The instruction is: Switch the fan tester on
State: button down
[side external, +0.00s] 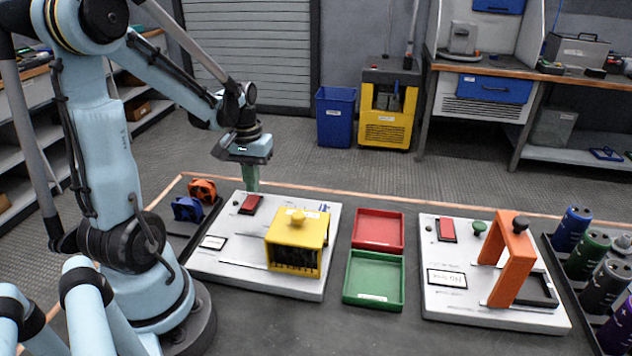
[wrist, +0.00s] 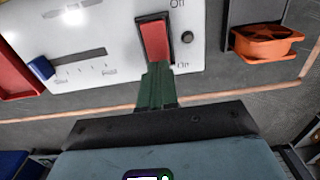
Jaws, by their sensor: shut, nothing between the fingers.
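The board with the yellow box, which I take as the fan tester (side external: 213,260), is a white panel left of centre. Its red rocker switch (side external: 251,204) sits near the far edge; in the wrist view the switch (wrist: 154,42) has "Off" at its top end and "On" at its lower end. My gripper (side external: 251,187) is shut and empty, pointing down just beyond the switch. In the wrist view its green fingertips (wrist: 157,70) overlap the "On" end of the switch. I cannot tell whether they touch it.
A yellow box (side external: 293,255) with a knob stands on the panel. A blue slider (wrist: 40,68) is near the panel's edge. Orange (side external: 202,189) and blue (side external: 187,208) fans lie in a dark tray at left. Red (side external: 377,230) and green (side external: 374,278) trays separate it from another panel (side external: 455,300).

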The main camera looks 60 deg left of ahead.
aim_at(254, 196)
jog(key=shift+f, duration=0.8)
dwell(0.4)
jog(key=shift+r, duration=3.5)
jog(key=w+d+r+m+t, duration=0.1)
jog(key=d+m+t, duration=0.1)
jog(key=d, duration=0.4)
jog(key=w+d+r+m+t, duration=0.1)
jog(key=d+m+t, duration=0.1)
jog(key=d+m, duration=0.2)
jog(key=w+d+r+m+t, duration=0.1)
jog(key=d+m+t, duration=0.2)
jog(key=d, duration=0.7)
jog(key=shift+w+d, duration=0.25)
jog(key=shift+w, duration=0.05)
